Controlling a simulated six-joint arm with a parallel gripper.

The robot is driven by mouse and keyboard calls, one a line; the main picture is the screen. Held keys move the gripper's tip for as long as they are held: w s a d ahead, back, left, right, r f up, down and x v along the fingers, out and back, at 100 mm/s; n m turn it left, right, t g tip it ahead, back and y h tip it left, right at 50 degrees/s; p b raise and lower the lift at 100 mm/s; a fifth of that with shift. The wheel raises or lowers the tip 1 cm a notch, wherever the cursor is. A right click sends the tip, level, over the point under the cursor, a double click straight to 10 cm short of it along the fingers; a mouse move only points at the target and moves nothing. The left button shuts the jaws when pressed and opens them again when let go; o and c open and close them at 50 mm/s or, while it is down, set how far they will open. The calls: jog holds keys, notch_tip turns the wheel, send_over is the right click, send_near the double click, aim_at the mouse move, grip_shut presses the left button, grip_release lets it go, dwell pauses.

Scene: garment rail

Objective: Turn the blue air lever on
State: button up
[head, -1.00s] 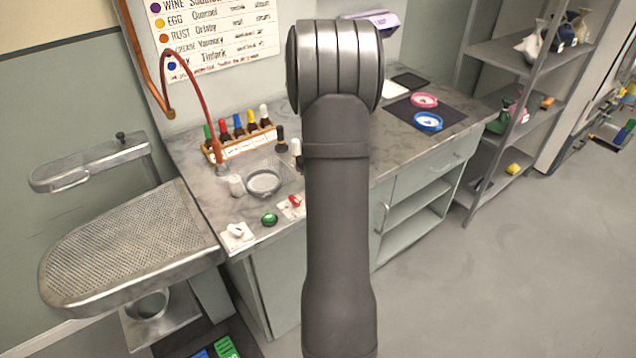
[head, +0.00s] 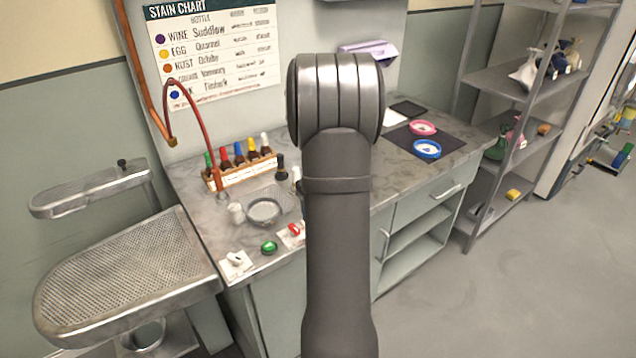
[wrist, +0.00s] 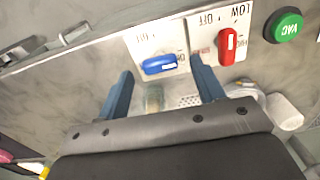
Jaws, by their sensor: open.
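The blue lever (wrist: 160,64) sits on a white plate (wrist: 148,42) in the wrist view, lying roughly crosswise. The plate's lettering is upside down and hard to read. My gripper (wrist: 163,80) is open and empty, with one blue-grey finger on each side of the lever in the picture. I cannot tell how far the fingertips are from the plate, and no contact shows. In the head view the blue lever and my gripper are hidden behind my arm.
Right of the blue lever are a red lever (wrist: 228,42) and a green VAC button (wrist: 284,25). A perforated metal board (head: 130,275) stands at left.

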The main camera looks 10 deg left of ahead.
notch_tip(320, 180, up, 16)
dwell(0.3)
jog(key=shift+f, duration=0.1)
notch_tip(320, 180, down, 17)
jog(key=shift+f, duration=0.15)
dwell(0.6)
jog(key=shift+f, duration=0.15)
jog(key=shift+n, duration=0.8)
jog(key=n, duration=0.7)
jog(key=shift+r, duration=0.2)
notch_tip(320, 180, up, 8)
jog(key=shift+f, duration=0.2)
dwell(1.3)
